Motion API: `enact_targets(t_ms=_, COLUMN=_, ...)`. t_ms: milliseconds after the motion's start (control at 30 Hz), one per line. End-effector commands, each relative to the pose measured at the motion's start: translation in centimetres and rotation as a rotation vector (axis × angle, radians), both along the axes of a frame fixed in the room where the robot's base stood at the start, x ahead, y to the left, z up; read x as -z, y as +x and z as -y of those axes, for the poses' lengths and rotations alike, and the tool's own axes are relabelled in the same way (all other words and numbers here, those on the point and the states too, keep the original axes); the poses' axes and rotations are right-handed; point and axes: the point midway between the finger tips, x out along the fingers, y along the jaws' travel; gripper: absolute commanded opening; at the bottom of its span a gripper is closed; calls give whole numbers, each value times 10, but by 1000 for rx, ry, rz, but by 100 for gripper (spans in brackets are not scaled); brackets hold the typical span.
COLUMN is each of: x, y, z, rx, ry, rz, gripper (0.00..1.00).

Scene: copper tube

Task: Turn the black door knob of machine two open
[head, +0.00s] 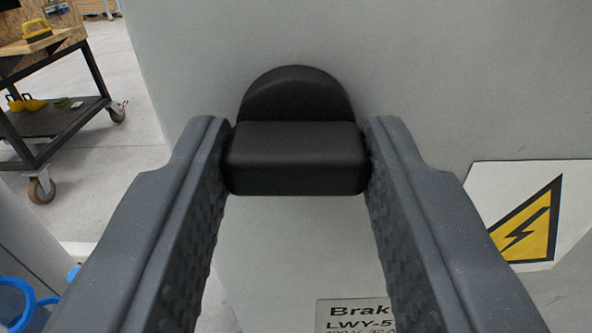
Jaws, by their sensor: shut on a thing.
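The black door knob (294,157) sits on the grey front of a machine (420,60), in the upper middle of the head view. It has a round base and a wide grip bar that lies level across the picture. My gripper (297,160) is shut on the grip bar, with one finger against its left end and the other against its right end. The fingertips reach close to the machine's face. The round base shows above the bar, and its lower part is hidden behind the bar.
A yellow warning sign (528,228) is on the machine at the right. A label plate (355,315) is below the knob, partly cut off. A wheeled cart (60,115) stands at the upper left on open floor. A blue object (25,300) is at the lower left.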

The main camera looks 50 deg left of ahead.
Motion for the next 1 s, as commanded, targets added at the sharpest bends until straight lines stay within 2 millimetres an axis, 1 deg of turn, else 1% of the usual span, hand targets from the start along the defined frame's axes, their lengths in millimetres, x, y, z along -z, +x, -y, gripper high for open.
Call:
enact_targets(t_ms=267, x=-3, y=0, z=1, rx=2, ry=103, rz=-111, gripper=12)
enact_targets(t_ms=1000, x=-3, y=2, z=3, rx=5, ry=595, rz=-594, gripper=12)
